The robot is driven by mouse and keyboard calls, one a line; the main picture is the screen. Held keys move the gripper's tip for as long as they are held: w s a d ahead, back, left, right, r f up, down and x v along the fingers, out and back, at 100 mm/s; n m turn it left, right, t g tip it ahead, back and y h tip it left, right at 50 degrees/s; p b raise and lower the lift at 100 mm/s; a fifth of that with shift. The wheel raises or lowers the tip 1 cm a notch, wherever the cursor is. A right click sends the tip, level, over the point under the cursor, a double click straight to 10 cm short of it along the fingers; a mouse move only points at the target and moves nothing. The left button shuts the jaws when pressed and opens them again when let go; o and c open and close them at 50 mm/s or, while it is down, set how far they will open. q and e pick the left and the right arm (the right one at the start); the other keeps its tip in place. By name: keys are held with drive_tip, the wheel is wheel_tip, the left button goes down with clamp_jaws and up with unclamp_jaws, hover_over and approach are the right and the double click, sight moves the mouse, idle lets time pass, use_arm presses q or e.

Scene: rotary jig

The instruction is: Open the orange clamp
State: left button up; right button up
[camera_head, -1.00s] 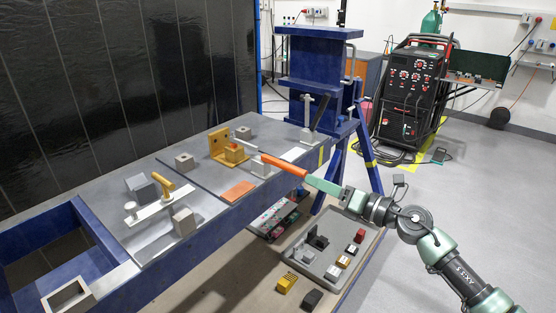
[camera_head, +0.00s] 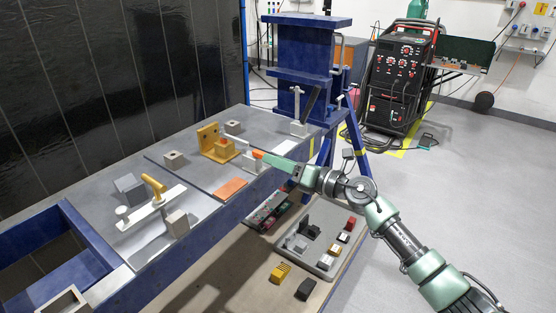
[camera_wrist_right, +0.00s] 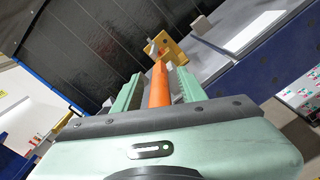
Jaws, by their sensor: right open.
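The orange clamp's handle (camera_head: 257,154) shows in the head view as a short orange piece at the front edge of the bench; the rest is hidden by my right gripper (camera_head: 272,161). In the right wrist view, the orange handle (camera_wrist_right: 160,88) runs lengthwise between the two green fingers of the right gripper (camera_wrist_right: 159,78). The fingers stand apart on either side of it, with gaps showing. The handle points toward a yellow-orange bracket (camera_head: 208,139), which also shows in the right wrist view (camera_wrist_right: 163,47). My left gripper is not in view.
A second clamp with a yellow-orange handle (camera_head: 153,184) stands on a pale plate at left. Grey blocks (camera_head: 174,159) and an orange plate (camera_head: 230,188) lie on the bench. A blue stand (camera_head: 307,65) rises behind. A parts tray (camera_head: 325,262) sits below.

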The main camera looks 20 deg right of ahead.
clamp_jaws()
idle(1.4)
